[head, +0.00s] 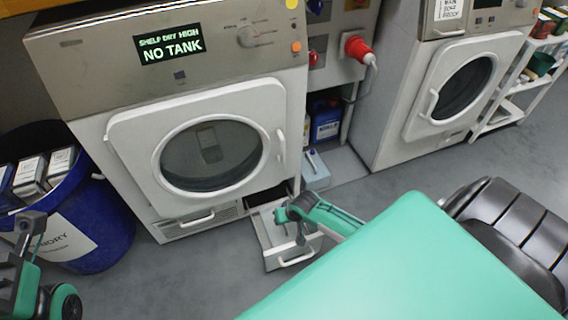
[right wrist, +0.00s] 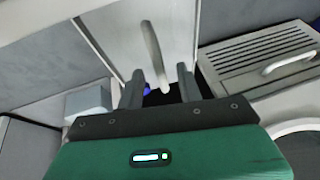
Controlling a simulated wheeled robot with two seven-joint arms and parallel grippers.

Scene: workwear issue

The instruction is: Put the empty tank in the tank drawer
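The tank drawer (head: 267,240) is pulled out low at the right of the left dryer (head: 190,120), whose display reads NO TANK. My right gripper (head: 288,214) is over the drawer. A grey box with a blue part, perhaps the tank (head: 316,172), stands on the floor right of the dryer. A grey box (right wrist: 88,102) also shows in the right wrist view. My left gripper (head: 28,228) is at the left edge.
A blue laundry bin (head: 105,225) with boxes stands left of the dryer. A blue canister (head: 326,122) is behind the grey box. A second dryer (head: 410,75) and a white shelf (head: 500,110) are at the right.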

